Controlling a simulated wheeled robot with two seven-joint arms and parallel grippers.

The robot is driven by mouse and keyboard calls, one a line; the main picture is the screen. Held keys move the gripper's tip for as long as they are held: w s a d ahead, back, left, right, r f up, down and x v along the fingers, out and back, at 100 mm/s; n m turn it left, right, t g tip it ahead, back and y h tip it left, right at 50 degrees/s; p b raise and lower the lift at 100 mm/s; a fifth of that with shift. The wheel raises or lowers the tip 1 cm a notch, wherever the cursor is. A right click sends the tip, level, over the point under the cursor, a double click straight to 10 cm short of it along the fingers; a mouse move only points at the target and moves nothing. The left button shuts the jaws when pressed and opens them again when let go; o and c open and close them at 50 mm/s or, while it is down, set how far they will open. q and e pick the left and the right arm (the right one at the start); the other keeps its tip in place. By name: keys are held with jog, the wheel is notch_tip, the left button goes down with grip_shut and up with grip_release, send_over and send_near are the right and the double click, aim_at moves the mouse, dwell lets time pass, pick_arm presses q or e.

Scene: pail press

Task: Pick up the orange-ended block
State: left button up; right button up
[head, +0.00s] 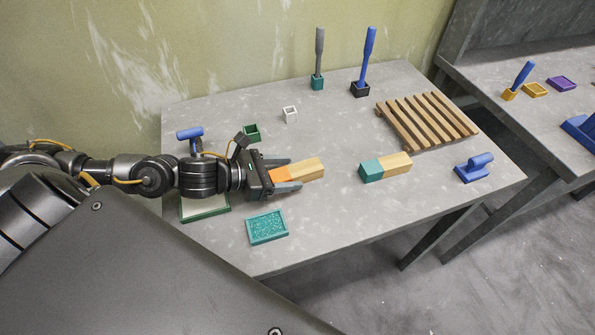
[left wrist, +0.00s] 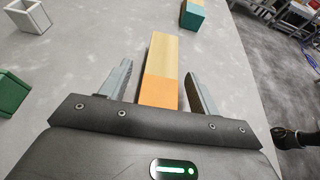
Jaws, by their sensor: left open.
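The orange-ended block (head: 307,169) is a wooden bar with one orange end, lying on the grey table. In the head view my left gripper (head: 287,174) is open, with a finger on each side of the block's orange end. In the left wrist view the block (left wrist: 161,65) lies between the two spread fingers of my left gripper (left wrist: 163,85), its orange end nearest the palm. A gap shows on each side of it. My right gripper is not in view.
A slatted wooden rack (head: 427,119) stands at the back right. A teal tray (head: 267,227) is in front of the gripper. A green cup (head: 251,133) and a white cup (head: 290,114) stand behind.

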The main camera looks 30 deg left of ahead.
aim_at(288, 172)
pick_arm(q)
jog(key=shift+w+d+f, duration=0.2)
jog(key=shift+w+d, duration=0.1)
jog(key=c, duration=1.1)
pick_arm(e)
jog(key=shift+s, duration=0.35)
pick_arm(q)
jog(key=shift+r, duration=0.4)
notch_tip(288, 172, up, 2)
jog(key=shift+r+b, duration=0.25)
jog(key=shift+b, duration=0.1)
jog(key=s+d+r+p, duration=0.8)
jog(key=d+p, duration=0.3)
jog(key=p, duration=0.6)
jog(key=shift+s+r, duration=0.2)
jog(key=shift+r, duration=0.65)
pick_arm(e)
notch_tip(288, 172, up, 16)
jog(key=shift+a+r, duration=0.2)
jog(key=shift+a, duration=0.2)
